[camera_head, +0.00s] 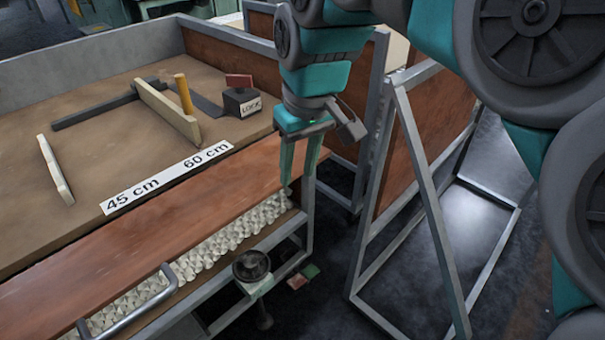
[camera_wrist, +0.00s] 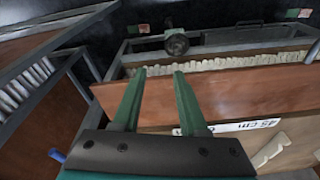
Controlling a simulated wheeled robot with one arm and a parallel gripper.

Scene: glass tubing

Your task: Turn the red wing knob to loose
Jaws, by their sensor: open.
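The red wing knob (camera_head: 239,80) sits on top of a dark block (camera_head: 240,100) with a small white label, at the back right of the brown bench top. The label seems to read "LOCK", but it is small. My gripper (camera_head: 299,180) points down over the front right corner of the bench, to the right of and nearer than the knob, apart from it. Its two green fingers are spread and empty. In the wrist view the open fingers (camera_wrist: 160,72) are over the bench's front edge. The knob does not show there.
A yellow peg (camera_head: 183,94) and a pale wooden bar (camera_head: 167,110) stand left of the block. A white scale strip (camera_head: 168,180) marks 45 and 60 cm. A reddish board (camera_head: 130,245), pale ridged strip (camera_head: 235,233) and handwheel (camera_head: 251,265) line the front. A metal frame (camera_head: 430,190) stands right.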

